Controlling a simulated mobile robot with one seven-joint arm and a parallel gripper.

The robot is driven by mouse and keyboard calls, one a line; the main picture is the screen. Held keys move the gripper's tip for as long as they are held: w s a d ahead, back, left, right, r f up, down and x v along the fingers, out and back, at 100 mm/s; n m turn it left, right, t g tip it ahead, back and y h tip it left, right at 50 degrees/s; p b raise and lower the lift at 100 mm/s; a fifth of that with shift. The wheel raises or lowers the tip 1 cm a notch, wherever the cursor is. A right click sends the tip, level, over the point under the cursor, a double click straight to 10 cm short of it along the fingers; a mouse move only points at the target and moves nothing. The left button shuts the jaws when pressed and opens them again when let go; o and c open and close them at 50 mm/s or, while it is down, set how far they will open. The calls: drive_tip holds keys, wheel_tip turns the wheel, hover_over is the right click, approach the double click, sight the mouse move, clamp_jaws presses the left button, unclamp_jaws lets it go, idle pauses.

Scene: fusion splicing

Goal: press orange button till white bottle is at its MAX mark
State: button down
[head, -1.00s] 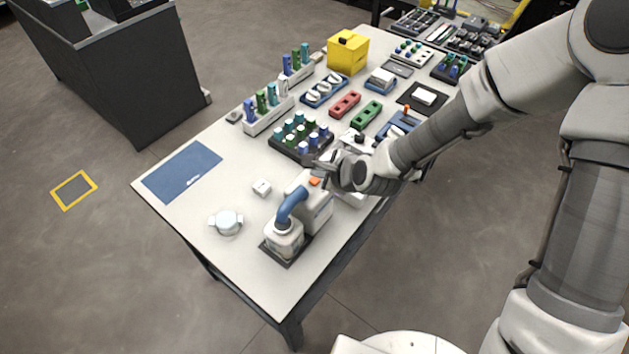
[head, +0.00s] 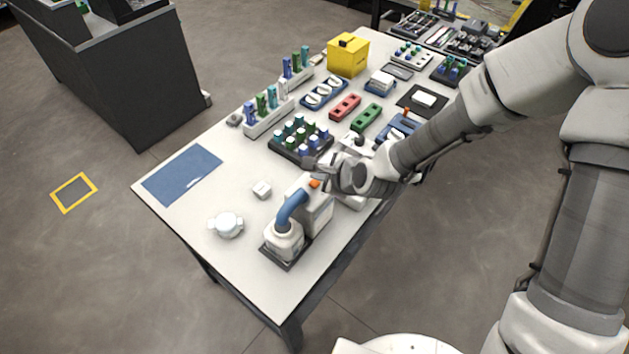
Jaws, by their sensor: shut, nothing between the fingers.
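The white bottle (head: 283,246) stands upright on a dark pad near the table's front, under a blue curved spout (head: 292,208). The spout belongs to a white dispenser (head: 318,217). The orange button (head: 314,184) is on top of the dispenser and shows clear. My gripper (head: 318,168) is shut and empty, just above and behind the button, seemingly apart from it. The MAX mark and the liquid level in the bottle are too small to make out.
A white round lidded jar (head: 227,224) and a small white block (head: 262,189) are left of the dispenser. A rack of capped vials (head: 301,139) stands close behind my gripper. A blue mat (head: 182,173) lies at the left.

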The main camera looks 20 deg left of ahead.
drive_tip(key=shift+f, duration=0.15)
idle(0.7)
drive_tip(key=shift+f+b, duration=0.3)
drive_tip(key=shift+b, duration=0.05)
drive_tip(key=shift+f+b, duration=0.45)
idle(0.6)
drive_tip(key=shift+r, duration=0.1)
drive_tip(key=shift+r+p, duration=0.75)
drive_tip(key=shift+r, duration=0.05)
drive_tip(key=shift+r+p, duration=2.05)
drive_tip(key=shift+r, duration=0.4)
